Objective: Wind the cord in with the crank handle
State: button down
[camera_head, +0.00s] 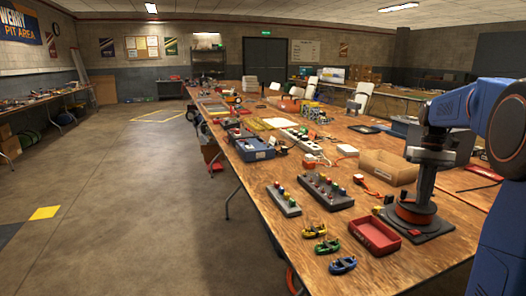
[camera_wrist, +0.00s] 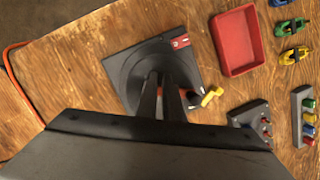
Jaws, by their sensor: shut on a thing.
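The cord reel (camera_head: 415,213), wound with orange cord, stands on a dark square base (camera_wrist: 128,78) with a red tag at one corner. My gripper (camera_head: 424,192) points straight down over the reel. In the wrist view my gripper (camera_wrist: 160,78) has its fingers close together over the middle of the base. It is shut on the crank handle, which the fingers mostly hide. A small yellow and black piece (camera_wrist: 211,96) lies beside the base, apart from the fingers.
A red tray (camera_head: 372,236) sits close beside the base. Toy cars (camera_head: 328,246) and grey blocks with coloured pegs (camera_head: 326,190) stand farther left. A cardboard box (camera_head: 388,168) is behind. An orange cord (camera_wrist: 14,68) runs along the table edge in the wrist view.

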jog(key=w+t, duration=0.1)
jog(key=w, duration=0.1)
jog(key=w+d+t, duration=0.1)
jog(key=w, duration=0.1)
jog(key=w+d+h, duration=0.1)
jog(key=w, duration=0.1)
jog(key=shift+w+d+r+t, duration=0.15)
jog(key=shift+w+t, duration=0.25)
jog(key=shift+w+d, duration=0.25)
jog(key=shift+w, duration=0.25)
jog(key=shift+w+d, duration=0.2)
jog(key=shift+w, duration=0.25)
jog(key=shift+w+d+f, duration=0.2)
jog(key=shift+w+f, duration=0.2)
jog(key=shift+w, duration=0.25)
jog(key=shift+r, duration=0.1)
jog(key=c, duration=2.4)
grip_release()
jog(key=shift+s, duration=0.1)
jog(key=o, duration=1.6)
jog(key=shift+s, duration=0.25)
jog(key=shift+o, duration=0.2)
jog(key=shift+s+r, duration=0.1)
notch_tip(320, 180, up, 8)
